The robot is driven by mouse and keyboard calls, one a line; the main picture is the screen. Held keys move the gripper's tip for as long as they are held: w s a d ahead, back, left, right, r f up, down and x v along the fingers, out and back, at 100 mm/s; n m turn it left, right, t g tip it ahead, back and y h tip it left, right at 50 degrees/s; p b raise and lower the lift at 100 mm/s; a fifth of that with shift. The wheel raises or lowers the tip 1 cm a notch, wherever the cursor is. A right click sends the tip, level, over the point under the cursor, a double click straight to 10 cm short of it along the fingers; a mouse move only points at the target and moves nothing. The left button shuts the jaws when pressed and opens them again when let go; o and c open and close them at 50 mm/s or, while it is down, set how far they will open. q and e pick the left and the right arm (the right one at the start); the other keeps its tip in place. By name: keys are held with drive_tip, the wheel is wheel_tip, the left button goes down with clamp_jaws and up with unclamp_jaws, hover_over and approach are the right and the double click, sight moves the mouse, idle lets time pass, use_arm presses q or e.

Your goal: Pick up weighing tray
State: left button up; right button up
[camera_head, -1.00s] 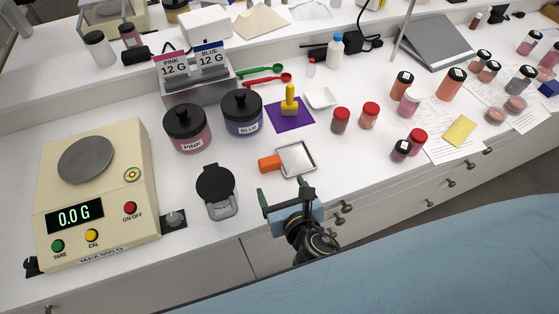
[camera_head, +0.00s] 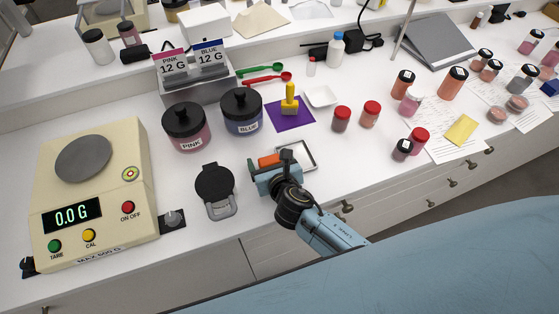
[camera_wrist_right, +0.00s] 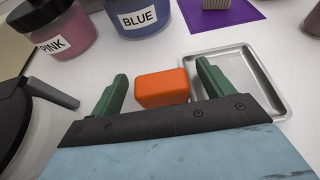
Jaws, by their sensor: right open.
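The weighing tray (camera_head: 309,156) is a small square silver tray with an orange handle (camera_head: 268,160) on its left side. It lies flat on the white counter, partly covered by my gripper in the head view. My right gripper (camera_head: 271,166) is open at the handle. In the right wrist view, the orange handle (camera_wrist_right: 162,90) shows in the gap between the two green fingers, with space on both sides, and the tray (camera_wrist_right: 240,75) extends behind the right finger. My left gripper is not in view.
A black-lidded holder (camera_head: 214,188) stands left of my gripper, with a scale (camera_head: 97,190) reading 0.0 G beyond. The pink jar (camera_head: 187,128) and blue jar (camera_head: 242,112) stand behind. A purple mat (camera_head: 281,122) with a yellow-handled tool lies behind the tray. Several small jars stand right.

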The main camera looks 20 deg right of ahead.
drive_tip(key=shift+c, duration=0.4)
drive_tip(key=c, duration=1)
